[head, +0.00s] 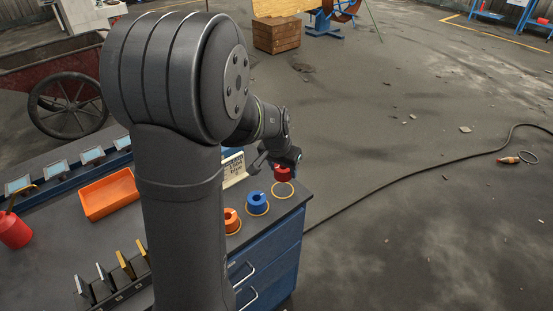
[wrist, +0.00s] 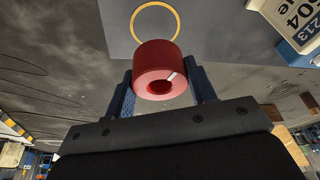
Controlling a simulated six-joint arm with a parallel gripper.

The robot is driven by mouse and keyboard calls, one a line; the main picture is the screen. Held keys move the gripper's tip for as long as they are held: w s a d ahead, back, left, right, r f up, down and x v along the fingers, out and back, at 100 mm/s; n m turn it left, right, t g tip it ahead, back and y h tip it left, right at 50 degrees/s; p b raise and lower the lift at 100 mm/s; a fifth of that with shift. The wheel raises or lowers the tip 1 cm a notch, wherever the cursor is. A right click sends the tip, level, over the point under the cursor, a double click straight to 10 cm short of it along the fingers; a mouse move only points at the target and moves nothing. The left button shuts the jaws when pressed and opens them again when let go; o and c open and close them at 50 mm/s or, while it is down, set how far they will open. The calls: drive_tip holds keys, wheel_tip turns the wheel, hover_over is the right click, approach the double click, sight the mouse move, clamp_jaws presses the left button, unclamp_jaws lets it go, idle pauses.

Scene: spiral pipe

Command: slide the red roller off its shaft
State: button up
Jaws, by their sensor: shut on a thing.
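The red roller (wrist: 153,56) is a short thick ring with a dark central hole and a pale mark on its face. In the wrist view it sits between the two blue fingers of my gripper (wrist: 160,78), which is shut on it. In the head view the red roller (head: 282,175) hangs under my gripper (head: 285,162), close to a yellow ring mark (head: 284,190) near the right corner of the bench. The wrist view shows this ring beyond the roller. No shaft shows in the roller's hole.
A blue roller (head: 257,201) and an orange roller (head: 232,222) stand on the bench top, left of the red one. A lettered sign (head: 233,168) stands behind them. An orange tray (head: 108,194) lies farther left. My arm hides part of the bench.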

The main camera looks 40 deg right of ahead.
drive_tip(key=shift+f, duration=2.95)
drive_tip(key=o, duration=1.1)
drive_tip(key=shift+c, duration=0.2)
drive_tip(key=v, duration=1.7)
drive_tip(key=shift+r, duration=0.25)
drive_tip(key=x, duration=1.7)
drive_tip(key=shift+f, duration=0.3)
drive_tip(key=shift+r, duration=0.2)
